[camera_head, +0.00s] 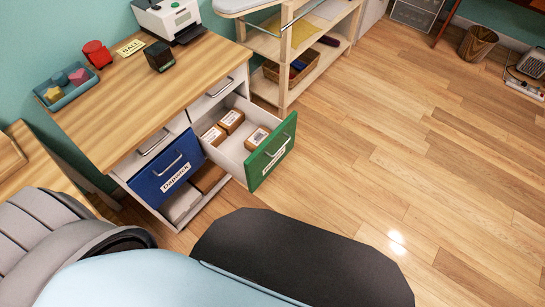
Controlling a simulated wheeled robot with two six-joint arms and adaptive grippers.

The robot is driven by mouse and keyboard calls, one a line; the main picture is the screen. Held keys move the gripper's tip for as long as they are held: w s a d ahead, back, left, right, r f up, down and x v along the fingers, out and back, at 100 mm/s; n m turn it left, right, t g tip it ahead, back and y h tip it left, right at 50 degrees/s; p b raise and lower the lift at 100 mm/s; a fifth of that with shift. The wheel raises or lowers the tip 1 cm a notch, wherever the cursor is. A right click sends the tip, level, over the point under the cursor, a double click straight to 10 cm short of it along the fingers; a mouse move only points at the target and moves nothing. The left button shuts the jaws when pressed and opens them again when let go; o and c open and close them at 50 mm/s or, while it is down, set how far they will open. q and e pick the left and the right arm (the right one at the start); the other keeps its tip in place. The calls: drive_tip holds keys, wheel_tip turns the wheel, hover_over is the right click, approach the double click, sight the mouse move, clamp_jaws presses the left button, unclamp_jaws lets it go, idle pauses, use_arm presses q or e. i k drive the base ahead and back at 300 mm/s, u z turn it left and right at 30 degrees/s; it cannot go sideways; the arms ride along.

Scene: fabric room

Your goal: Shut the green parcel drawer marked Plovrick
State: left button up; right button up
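The green drawer (270,156) is pulled well out of the white-sided cabinet under a wooden top. Its green front has a metal handle and a white label, too small and angled to read. Several brown parcels (231,121) with white labels lie inside it. Neither of my grippers shows in the head view, so whether they are open or shut is hidden.
A blue drawer (168,172) with a handle and white label is left of the green one. A printer (170,20), red object (97,53) and blue tray (67,85) stand on the cabinet top (140,95). A wooden shelf unit (305,50) stands behind. The floor (390,140) to the right is clear.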

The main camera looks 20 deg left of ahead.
sight(251, 169)
drive_tip(key=z, duration=1.6)
drive_tip(key=i, duration=1.55)
drive_tip(key=u, duration=2.95)
